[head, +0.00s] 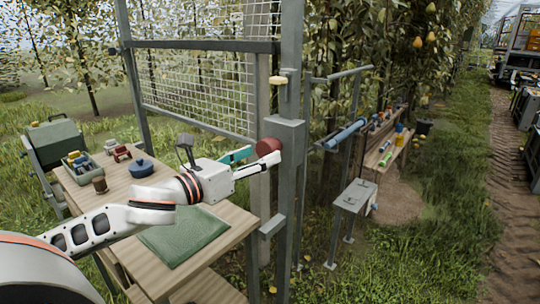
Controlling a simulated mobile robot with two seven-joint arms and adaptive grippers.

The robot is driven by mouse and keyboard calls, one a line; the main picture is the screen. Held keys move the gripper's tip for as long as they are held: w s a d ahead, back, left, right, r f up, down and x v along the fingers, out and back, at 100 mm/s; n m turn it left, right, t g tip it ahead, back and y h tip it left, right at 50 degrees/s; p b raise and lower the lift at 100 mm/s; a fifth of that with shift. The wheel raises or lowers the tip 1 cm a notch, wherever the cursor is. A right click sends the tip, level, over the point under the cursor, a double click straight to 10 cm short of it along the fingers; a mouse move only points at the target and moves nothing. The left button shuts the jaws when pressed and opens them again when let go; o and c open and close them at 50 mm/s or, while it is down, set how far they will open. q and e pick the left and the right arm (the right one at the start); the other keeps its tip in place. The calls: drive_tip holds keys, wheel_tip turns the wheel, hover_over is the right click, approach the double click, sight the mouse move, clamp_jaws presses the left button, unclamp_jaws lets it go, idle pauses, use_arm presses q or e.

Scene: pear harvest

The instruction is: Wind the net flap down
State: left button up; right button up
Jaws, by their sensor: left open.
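The net flap (195,88) is a pale mesh panel hanging in a grey frame at the upper left. Its lower edge slopes down to the right, above the table. A grey box on the upright post (285,128) has a round dark red knob (269,146) on its near side. My left gripper (260,161) is open, close to the knob and just below it in the picture. I cannot tell whether it touches the knob. A teal piece (236,155) shows beside the gripper. My right gripper is out of view.
A wooden table (240,224) below my left arm bears a green mat (184,238), a blue pot (141,168), a brown cup (100,184) and a tray (82,167). Grey posts stand close to the gripper. A grey box stand (352,198) is at the right; grass lies beyond.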

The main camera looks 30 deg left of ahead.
sight(263, 152)
use_arm(q)
drive_tip(key=shift+w+d+r, duration=0.1)
drive_tip(key=shift+w+d, duration=0.05)
drive_tip(key=shift+w, duration=0.8)
drive_tip(key=shift+w+d, duration=0.15)
drive_tip(key=shift+w, duration=0.8)
drive_tip(key=c, duration=1.1)
